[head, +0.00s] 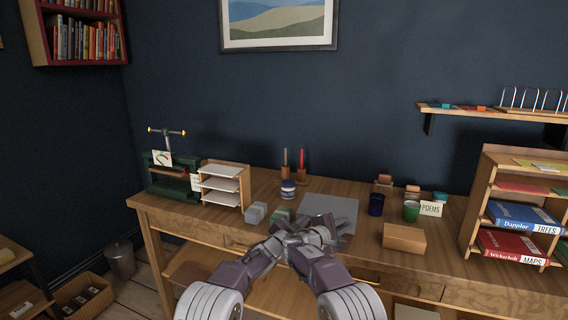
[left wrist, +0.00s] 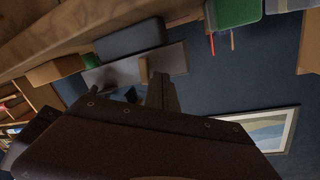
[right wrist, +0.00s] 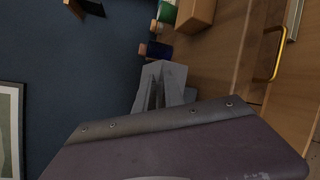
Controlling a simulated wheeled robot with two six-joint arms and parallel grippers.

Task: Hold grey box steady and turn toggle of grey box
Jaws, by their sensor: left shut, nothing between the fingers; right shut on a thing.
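The grey box looks like the dark grey block (left wrist: 130,38) in the left wrist view, in front of the grey mat. In the head view my grippers cover most of it. My left gripper (head: 298,233) is shut and empty, close beside my right gripper (head: 322,236); its dark fingers (left wrist: 155,88) point towards the mat in the left wrist view. My right gripper also shows in the right wrist view (right wrist: 160,85). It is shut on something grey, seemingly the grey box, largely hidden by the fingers. I cannot make out the toggle.
The grey mat (head: 335,207) lies behind the grippers. A light grey block (head: 255,212) and a green block (head: 280,215) stand to the left.

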